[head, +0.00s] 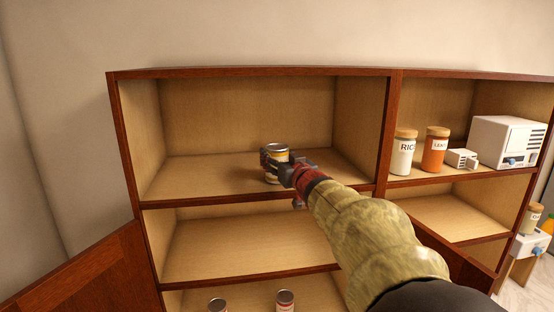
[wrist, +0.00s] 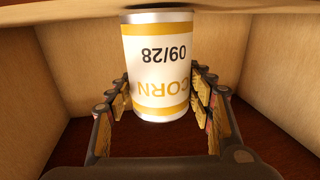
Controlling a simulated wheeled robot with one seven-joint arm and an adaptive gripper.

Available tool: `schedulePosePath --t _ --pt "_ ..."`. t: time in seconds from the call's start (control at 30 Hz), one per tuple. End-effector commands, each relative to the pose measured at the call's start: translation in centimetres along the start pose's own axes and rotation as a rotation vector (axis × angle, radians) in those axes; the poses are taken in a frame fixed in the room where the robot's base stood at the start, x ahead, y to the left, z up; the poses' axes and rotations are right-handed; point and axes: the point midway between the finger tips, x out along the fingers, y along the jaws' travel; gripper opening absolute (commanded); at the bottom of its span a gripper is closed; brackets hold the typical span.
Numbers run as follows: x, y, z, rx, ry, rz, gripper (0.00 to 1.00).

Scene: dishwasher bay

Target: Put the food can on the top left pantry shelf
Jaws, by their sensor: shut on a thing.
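The food can (head: 277,152) is a corn can with a silver lid and a yellow and white label. It is inside the top left shelf compartment in the head view. In the wrist view the can (wrist: 158,68) appears upside down, with "CORN 09/28" on its label. My gripper (head: 275,165) is shut on the can, with a finger on each side of it. The top left pantry shelf (head: 210,175) holds nothing else. I cannot tell whether the can's base touches the shelf board.
Two cans (head: 285,300) stand on a lower left shelf. The right compartment holds a rice jar (head: 403,155), a lentil jar (head: 434,152) and a white appliance (head: 506,141). A divider (head: 388,135) separates the compartments. An open door (head: 90,275) stands at lower left. The top left shelf has free room around the can.

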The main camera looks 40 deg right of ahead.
Motion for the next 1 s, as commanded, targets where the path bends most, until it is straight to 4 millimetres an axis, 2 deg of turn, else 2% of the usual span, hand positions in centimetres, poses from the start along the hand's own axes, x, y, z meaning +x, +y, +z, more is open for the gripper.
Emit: schedulePosePath --t 0.43,0.47,0.77,1.0 --pt "-0.07 -0.01 0.38 -0.001 0.004 0.0 0.1" --pt "-0.04 0.01 0.5 0.0 0.001 0.0 0.54" --pt "-0.04 0.01 0.45 0.0 0.001 0.0 0.71" --pt "-0.04 0.01 0.45 0.0 0.001 0.0 0.71"
